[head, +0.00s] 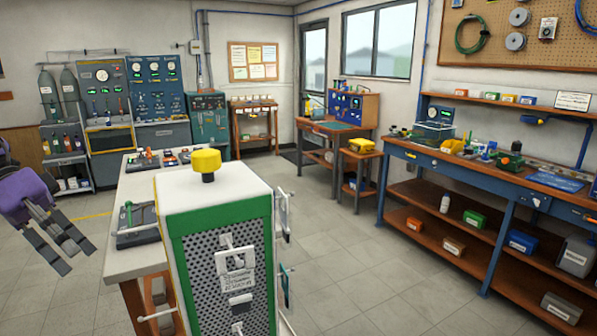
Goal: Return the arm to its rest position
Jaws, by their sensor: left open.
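My left gripper (66,247) comes in from the left edge in the head view. It is purple and grey, and its two dark fingers point down and to the right. The fingers are apart with nothing between them. It hangs to the left of the pale workbench (126,258), apart from it, over the floor. My right gripper does not show.
A white and green cabinet (225,200) with a perforated front and a yellow knob (206,162) stands close ahead. Trays with tools (136,222) lie on the workbench. A long blue-framed bench (480,180) runs along the right. The floor (370,260) between is clear.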

